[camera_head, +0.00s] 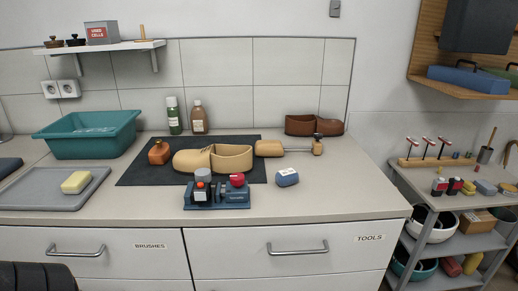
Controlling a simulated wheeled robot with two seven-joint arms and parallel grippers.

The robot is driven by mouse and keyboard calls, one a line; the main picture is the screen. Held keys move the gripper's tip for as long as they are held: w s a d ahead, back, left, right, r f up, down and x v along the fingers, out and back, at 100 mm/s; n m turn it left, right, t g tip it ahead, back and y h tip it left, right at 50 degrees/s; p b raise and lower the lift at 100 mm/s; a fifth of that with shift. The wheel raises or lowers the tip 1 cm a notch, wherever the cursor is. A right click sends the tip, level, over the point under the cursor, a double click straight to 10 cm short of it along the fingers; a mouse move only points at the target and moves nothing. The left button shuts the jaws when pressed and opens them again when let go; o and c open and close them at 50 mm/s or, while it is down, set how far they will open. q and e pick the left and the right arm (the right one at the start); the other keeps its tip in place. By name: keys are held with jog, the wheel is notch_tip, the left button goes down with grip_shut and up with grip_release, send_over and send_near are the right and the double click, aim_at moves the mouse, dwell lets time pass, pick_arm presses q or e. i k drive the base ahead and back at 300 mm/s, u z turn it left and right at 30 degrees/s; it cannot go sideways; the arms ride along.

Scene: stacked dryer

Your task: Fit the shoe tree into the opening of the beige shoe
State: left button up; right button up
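The beige shoe (195,162) rests on the dark mat (138,173) in the middle of the counter. Its toe points left and its open heel end is at the right. The shoe tree (269,149) lies to the right of the shoe, past the mat's right edge or just over it. It has a wooden front block at the left, a thin metal rod and a wooden heel piece with a dark knob at the right. The shoe tree is outside the shoe, and a small gap or near contact with its heel is hard to tell.
A blue tool block (218,197) with a red knob stands in front of the shoe. A small blue item (288,177) lies in front of the shoe tree.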

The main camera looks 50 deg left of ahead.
aim_at(222, 160)
jog(key=z, duration=1.3)
jog(key=k, duration=1.85)
jog(key=u, duration=1.6)
